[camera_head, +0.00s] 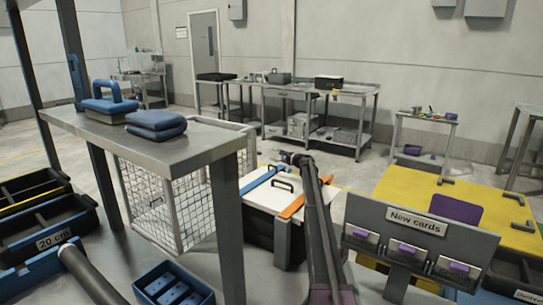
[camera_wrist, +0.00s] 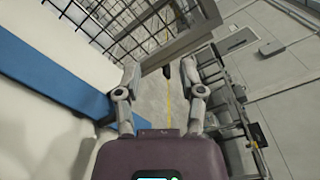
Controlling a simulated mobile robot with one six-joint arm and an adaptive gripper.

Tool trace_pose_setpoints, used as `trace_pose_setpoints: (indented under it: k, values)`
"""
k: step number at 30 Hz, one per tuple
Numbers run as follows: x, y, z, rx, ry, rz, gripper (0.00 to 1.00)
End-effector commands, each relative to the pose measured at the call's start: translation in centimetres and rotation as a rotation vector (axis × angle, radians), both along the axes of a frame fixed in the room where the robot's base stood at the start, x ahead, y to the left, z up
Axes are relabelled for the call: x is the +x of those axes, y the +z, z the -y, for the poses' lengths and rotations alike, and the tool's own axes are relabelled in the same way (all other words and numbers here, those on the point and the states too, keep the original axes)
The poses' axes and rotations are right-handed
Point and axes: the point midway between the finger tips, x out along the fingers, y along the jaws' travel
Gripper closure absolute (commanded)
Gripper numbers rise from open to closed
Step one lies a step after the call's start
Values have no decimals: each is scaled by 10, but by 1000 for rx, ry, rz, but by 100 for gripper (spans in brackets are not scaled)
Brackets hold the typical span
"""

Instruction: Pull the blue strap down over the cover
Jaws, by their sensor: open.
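The blue strap (camera_head: 263,177) lies slantwise at the far left part of a cream cover (camera_head: 262,197) with a dark handle, on a dark box. An orange strap (camera_head: 292,207) lies near the cover's right side. In the wrist view the blue strap (camera_wrist: 52,66) is a wide band across the white cover (camera_wrist: 35,130) at the left. My gripper (camera_wrist: 164,80) is open, with nothing between its fingers; its left finger is beside the strap's lower right part. Whether they touch I cannot tell. In the head view my arm hides part of the cover's right side.
A wire cage (camera_head: 165,205) stands left of the box, under a metal shelf (camera_head: 165,148) with blue items. A "New cards" stand (camera_head: 415,228) and a yellow table (camera_head: 425,192) are at the right. Workbenches (camera_head: 320,90) line the back wall, with open floor before them.

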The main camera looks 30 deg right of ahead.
Motion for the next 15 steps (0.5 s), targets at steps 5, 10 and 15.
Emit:
trace_pose_setpoints:
  k: [5, 10, 15]
  values:
    - [-22, 0, 11, 0, -1, 1, 49]
    - [-38, 0, 20, 1, 0, 1, 49]
    - [-45, 0, 24, 1, 1, 2, 49]
